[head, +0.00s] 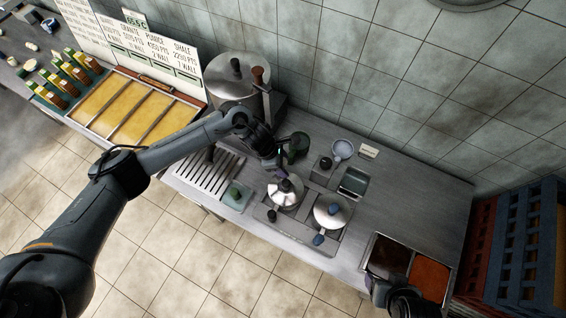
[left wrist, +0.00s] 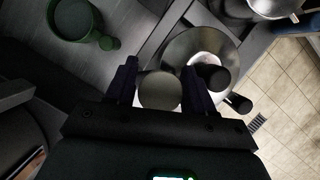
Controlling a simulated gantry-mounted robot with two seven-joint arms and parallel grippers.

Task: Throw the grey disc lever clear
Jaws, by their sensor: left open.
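A round grey disc (left wrist: 160,90) lies between the two fingers of my left gripper (left wrist: 160,84) in the left wrist view. I take it as the head of the grey disc lever; its stem is hidden. My fingers stand open on either side of it, and contact cannot be told. Below it is a metal lidded pot (left wrist: 192,50) with a black knob (left wrist: 214,77). In the head view my left gripper (head: 276,160) hangs just behind the left pot (head: 285,194), and the disc cannot be made out clearly. My right gripper (head: 394,299) is partly in view at the bottom right, its fingers unclear.
A second lidded pot (head: 332,211) with blue knobs stands to the right. A dark green pan (head: 297,145) lies behind the left pot. A small lilac pan (head: 343,149) and a metal bin (head: 353,182) are farther right. A tall steamer (head: 229,78) stands against the wall.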

